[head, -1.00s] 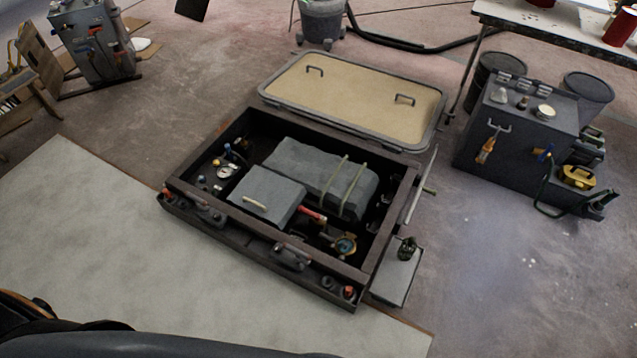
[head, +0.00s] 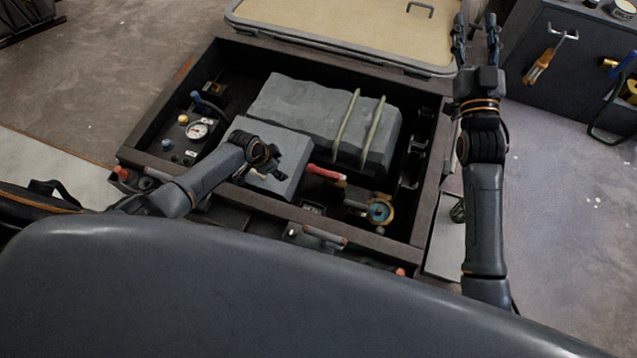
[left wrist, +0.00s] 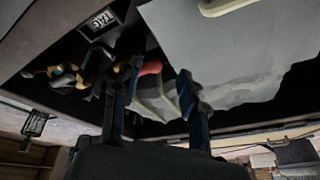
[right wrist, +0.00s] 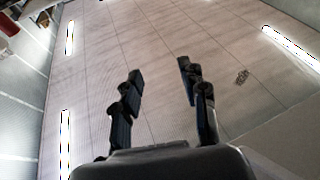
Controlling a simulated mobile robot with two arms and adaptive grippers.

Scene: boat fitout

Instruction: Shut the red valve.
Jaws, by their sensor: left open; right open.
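The red valve handle (head: 326,173) is a short red lever inside the open dark locker (head: 430,225), just right of a grey box (head: 285,185). Its red end also shows in the left wrist view (left wrist: 150,68), between and beyond the fingers. My left gripper (head: 276,163) is open over the grey box, left of the handle; no contact can be made out. The valve body is hard to make out. My right gripper (head: 478,32) is open, empty and raised at the locker's right side, away from the handle; its own view (right wrist: 160,72) faces the ceiling.
A long grey block with two straps (head: 325,120) fills the locker's back. A brass fitting with a blue face (head: 380,211) lies right of the handle, a white gauge (head: 197,130) at left. The raised lid (head: 340,22) stands behind; a dark cabinet (head: 560,60) is at right.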

